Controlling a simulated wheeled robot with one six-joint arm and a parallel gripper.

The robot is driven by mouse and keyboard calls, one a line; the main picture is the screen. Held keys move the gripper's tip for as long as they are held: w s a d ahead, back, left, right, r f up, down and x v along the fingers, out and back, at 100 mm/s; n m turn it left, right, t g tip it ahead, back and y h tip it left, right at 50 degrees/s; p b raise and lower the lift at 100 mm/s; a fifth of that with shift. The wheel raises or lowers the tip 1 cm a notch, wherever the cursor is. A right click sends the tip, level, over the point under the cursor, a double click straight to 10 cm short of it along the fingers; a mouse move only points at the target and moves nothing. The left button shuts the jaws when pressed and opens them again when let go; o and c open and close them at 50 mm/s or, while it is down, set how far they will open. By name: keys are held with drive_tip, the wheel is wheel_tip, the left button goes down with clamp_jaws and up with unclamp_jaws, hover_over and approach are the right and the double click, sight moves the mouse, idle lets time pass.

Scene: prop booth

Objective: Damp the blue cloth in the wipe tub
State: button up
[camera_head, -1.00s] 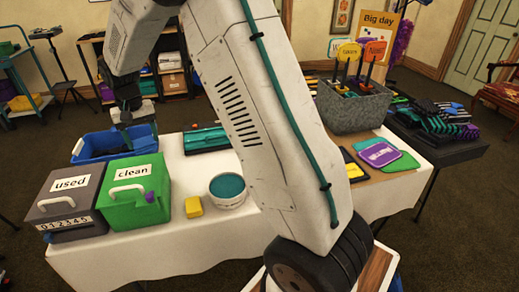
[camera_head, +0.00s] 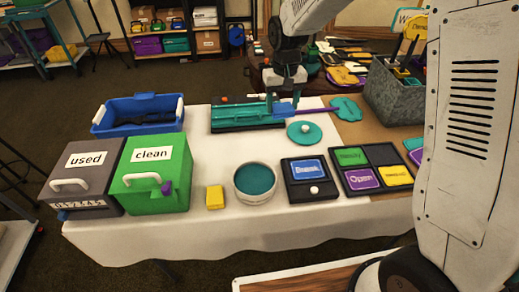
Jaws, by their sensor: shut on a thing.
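A round white tub (camera_head: 255,194) with a teal inside stands open near the table's front edge; I take it for the wipe tub. A teal disc with a white knob (camera_head: 304,133) lies behind it to the right. My gripper (camera_head: 283,100) is at the back of the table, over the right part of a long teal device (camera_head: 238,116). It is shut on a small blue thing (camera_head: 284,109); whether this is the blue cloth I cannot tell. A purple bar (camera_head: 316,110) extends to the right from there. My gripper is apart from the tub.
A grey "used" box (camera_head: 78,188) and a green "clean" box (camera_head: 150,188) stand at the left. A blue crate (camera_head: 138,113) is behind them. A yellow block (camera_head: 215,197) sits left of the tub. Trays of cards (camera_head: 309,193) lie to its right. White tabletop is bare behind the tub.

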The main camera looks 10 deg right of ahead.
drive_tip(key=s+a+f+n, duration=0.4)
drive_tip(key=s+a+n, duration=0.3)
drive_tip(key=s+a, duration=0.55)
hover_over(254, 178)
drive_tip(key=shift+f, duration=3.05)
drive_tip(key=shift+f, duration=0.55)
drive_tip(key=shift+r, duration=0.1)
wheel_tip(254, 178, up, 7)
